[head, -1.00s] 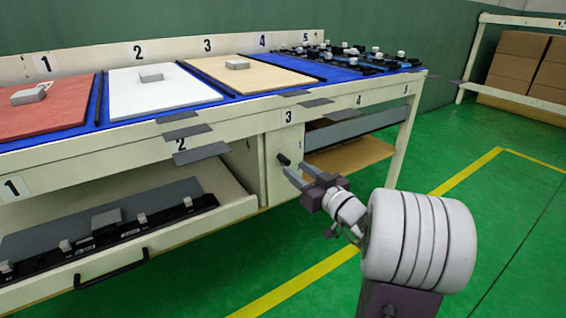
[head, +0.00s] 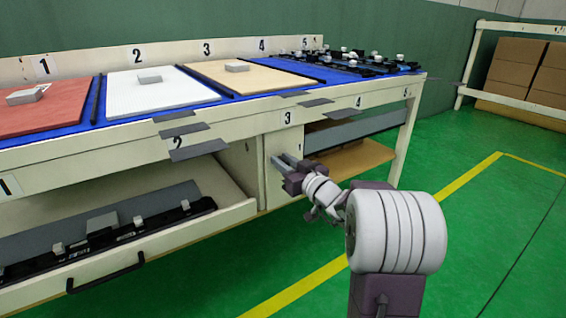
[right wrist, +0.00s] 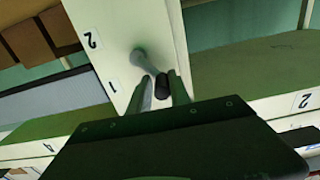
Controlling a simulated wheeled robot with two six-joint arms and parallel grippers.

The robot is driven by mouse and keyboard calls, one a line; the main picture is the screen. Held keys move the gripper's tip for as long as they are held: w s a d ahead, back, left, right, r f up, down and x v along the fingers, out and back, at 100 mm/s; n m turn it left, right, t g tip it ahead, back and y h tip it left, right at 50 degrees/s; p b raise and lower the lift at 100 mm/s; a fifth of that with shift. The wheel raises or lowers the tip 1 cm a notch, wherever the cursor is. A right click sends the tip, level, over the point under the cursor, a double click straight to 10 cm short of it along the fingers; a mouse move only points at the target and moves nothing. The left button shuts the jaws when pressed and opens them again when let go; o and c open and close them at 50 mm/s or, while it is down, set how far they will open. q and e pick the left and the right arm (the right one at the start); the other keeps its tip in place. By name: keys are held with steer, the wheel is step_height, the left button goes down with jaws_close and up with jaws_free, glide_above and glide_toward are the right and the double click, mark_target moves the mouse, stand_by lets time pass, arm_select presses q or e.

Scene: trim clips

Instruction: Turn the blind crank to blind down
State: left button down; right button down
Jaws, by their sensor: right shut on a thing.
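The blind crank shows in the right wrist view, with a grey round hub and arm (right wrist: 140,56) on the cream panel and a black handle (right wrist: 161,87). My right gripper (head: 279,160) is at the front of the cream panel (head: 285,144) marked 3 in the head view. In the right wrist view its fingers (right wrist: 160,82) lie either side of the black handle and are shut on it. In the head view the gripper mostly hides the crank. I cannot make out a blind in either view. My left gripper is not in view.
The workbench (head: 240,118) carries red, white and tan boards and a rack of dark clips. Grey tabs stick out along its front edge. An open drawer (head: 160,243) juts out at lower left. A shelf of boxes (head: 525,62) stands at right. Green floor is clear.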

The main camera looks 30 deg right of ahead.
steer(key=shift+a+f, duration=0.1)
stand_by(0.7)
steer(key=shift+m, duration=0.5)
steer(key=shift+d+r+m, duration=0.15)
steer(key=shift+d+m, duration=0.3)
steer(key=shift+m, duration=0.5)
steer(key=shift+d+r+m, duration=0.1)
steer(key=shift+d+m, duration=0.3)
steer(key=shift+m, duration=0.55)
steer(key=shift+w+d+m, duration=0.1)
steer(key=shift+d+m, duration=0.15)
steer(key=shift+m, duration=0.45)
steer(key=shift+d+m, duration=0.2)
steer(key=shift+m, duration=0.2)
steer(key=shift+d+f+m, duration=0.1)
steer(key=shift+d+m, duration=0.2)
steer(key=shift+m, duration=0.45)
steer(key=shift+d+f+m, duration=0.1)
steer(key=shift+d+m, duration=0.15)
steer(key=shift+m, duration=0.5)
